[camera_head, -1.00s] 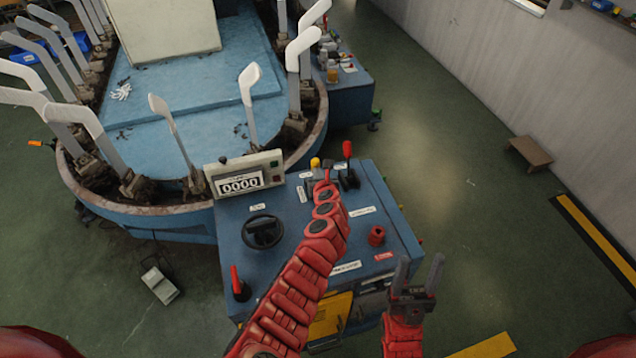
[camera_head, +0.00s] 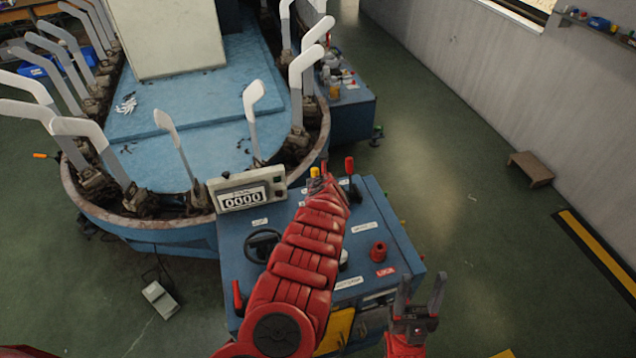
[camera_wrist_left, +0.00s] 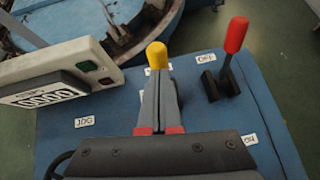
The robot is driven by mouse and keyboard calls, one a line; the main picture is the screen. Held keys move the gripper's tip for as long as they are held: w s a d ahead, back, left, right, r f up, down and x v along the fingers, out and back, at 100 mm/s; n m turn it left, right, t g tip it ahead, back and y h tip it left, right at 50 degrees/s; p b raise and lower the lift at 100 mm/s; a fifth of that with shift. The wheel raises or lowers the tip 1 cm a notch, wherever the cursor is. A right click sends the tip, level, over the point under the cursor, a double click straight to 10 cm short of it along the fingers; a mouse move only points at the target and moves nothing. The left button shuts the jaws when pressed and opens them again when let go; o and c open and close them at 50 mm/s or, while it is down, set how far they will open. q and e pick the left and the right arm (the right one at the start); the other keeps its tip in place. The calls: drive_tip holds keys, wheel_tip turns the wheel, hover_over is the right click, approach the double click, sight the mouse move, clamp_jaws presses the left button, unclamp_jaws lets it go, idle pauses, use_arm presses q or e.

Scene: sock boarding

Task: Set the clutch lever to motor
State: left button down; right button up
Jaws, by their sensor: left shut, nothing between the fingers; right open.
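A lever with a yellow knob (camera_head: 314,172) stands at the back of the blue control console (camera_head: 232,232); it also shows in the left wrist view (camera_wrist_left: 157,55). The label by it is mostly hidden, so I cannot read whether it is the clutch lever. My left gripper (camera_wrist_left: 160,78) is shut and empty, its tips right in front of the yellow knob; I cannot tell if they touch. In the head view my left arm hides most of that hand. My right gripper (camera_head: 421,283) is open and empty beyond the console's right front corner.
A red-knobbed lever (camera_wrist_left: 235,38) with OFF and ON labels stands just right of the yellow one. A counter box (camera_head: 246,192) reading 0000 is to the left. A black handwheel (camera_head: 262,245), a red button (camera_head: 378,250) and another red lever (camera_head: 238,296) are also on the console.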

sight(314, 172)
use_arm(q)
drive_tip(key=shift+w+a+b, duration=0.25)
drive_tip(key=shift+w+b, duration=0.2)
drive_tip(key=shift+w, duration=0.25)
drive_tip(key=shift+w+a+b, duration=0.25)
drive_tip(key=shift+w+b, duration=0.15)
drive_tip(key=shift+w, duration=0.25)
drive_tip(key=shift+w+r, duration=0.1)
drive_tip(key=shift+r, duration=0.15)
drive_tip(key=shift+w+a+r, duration=0.1)
drive_tip(key=shift+r, duration=0.15)
